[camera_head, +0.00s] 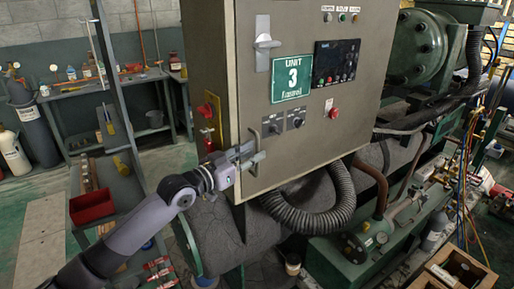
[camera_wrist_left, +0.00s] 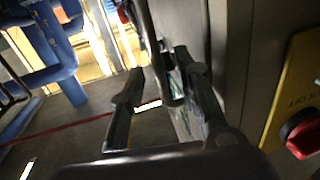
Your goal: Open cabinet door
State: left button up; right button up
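The grey cabinet (camera_head: 300,90) stands in the middle of the head view, its door (camera_head: 285,125) shut. A metal handle (camera_head: 255,143) is at the door's lower left edge, with a silver latch (camera_head: 263,43) above it. My left gripper (camera_head: 248,155) reaches the handle from the left. In the left wrist view its two fingers (camera_wrist_left: 158,92) are apart, and the handle (camera_wrist_left: 165,55) shows as a dark bar at or between the fingertips. I cannot tell whether they touch it. My right gripper is not in view.
A red rotary switch on a yellow plate (camera_head: 207,110) is on the cabinet's left side, close to my left arm; it also shows in the left wrist view (camera_wrist_left: 300,135). A corrugated hose (camera_head: 318,205) curves below the cabinet. A red bin (camera_head: 92,207) stands on the left.

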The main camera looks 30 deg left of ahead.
pick_arm(q)
jog(key=shift+w+d, duration=0.2)
jog(key=shift+w, duration=1)
jog(key=shift+c, duration=0.6)
grip_shut()
